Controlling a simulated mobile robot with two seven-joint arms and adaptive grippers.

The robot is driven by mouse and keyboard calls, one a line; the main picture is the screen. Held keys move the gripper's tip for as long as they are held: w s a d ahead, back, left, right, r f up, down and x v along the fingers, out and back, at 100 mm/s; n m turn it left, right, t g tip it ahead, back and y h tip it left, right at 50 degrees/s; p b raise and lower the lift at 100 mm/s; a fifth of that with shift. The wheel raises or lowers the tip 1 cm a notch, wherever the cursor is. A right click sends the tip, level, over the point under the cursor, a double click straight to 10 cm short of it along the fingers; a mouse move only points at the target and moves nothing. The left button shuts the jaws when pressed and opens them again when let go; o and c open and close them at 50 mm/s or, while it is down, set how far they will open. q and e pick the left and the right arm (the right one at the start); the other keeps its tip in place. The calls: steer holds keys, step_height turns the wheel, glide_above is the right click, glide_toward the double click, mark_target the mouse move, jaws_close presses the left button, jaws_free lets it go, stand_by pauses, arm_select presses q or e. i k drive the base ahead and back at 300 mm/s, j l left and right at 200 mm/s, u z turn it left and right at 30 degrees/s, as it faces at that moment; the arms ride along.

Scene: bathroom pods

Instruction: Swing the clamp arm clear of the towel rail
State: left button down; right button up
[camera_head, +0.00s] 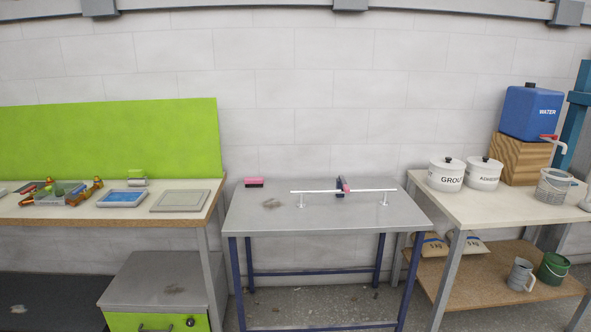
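The towel rail (320,191) is a thin white bar on two short posts, lying left to right above the grey middle table (270,222). A small clamp (339,187) with a dark blue body stands at the rail, near its middle. Its pink-red arm (346,185) appears to lie across the rail; at this size I cannot tell whether it touches the bar. Neither of my grippers is in view.
A pink and black block (254,182) sits at the table's back left. The table's front is clear apart from a dark smudge. A left bench (130,215) holds tools and trays; a right bench (470,207) holds white pots (446,176) and a blue water container (530,112).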

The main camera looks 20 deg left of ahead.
mark_target(342, 182)
steer(key=i+j, duration=0.15)
steer(key=i, duration=0.3)
steer(key=i+j+u, duration=0.1)
steer(key=i, duration=0.35)
steer(key=i+j, duration=0.15)
steer(key=i, duration=0.3)
